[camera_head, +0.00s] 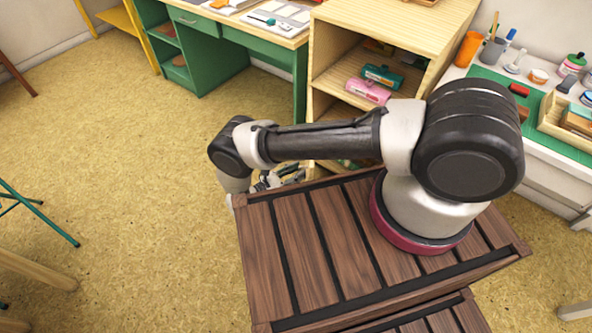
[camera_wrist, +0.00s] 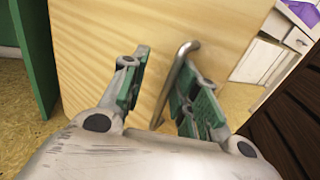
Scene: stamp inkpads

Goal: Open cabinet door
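The light wooden cabinet (camera_head: 385,22) stands behind my arm in the head view, with open shelves in its upper part. Its lower front is mostly hidden by my arm and base. In the wrist view a pale wood door panel (camera_wrist: 110,30) fills the middle and carries a slim metal bar handle (camera_wrist: 174,78). My gripper (camera_wrist: 163,68) is open, its green-padded fingers on either side of the handle. The handle looks closer to the right finger; I cannot tell if they touch. In the head view my gripper (camera_head: 278,179) is small and partly hidden beneath my arm.
A green desk (camera_head: 215,65) stands left of the cabinet. A white table (camera_head: 545,175) with a green mat, cups and paint pots is at the right. Pink and teal items (camera_head: 368,91) lie on the cabinet shelf. The floor (camera_head: 130,200) at the left is largely clear.

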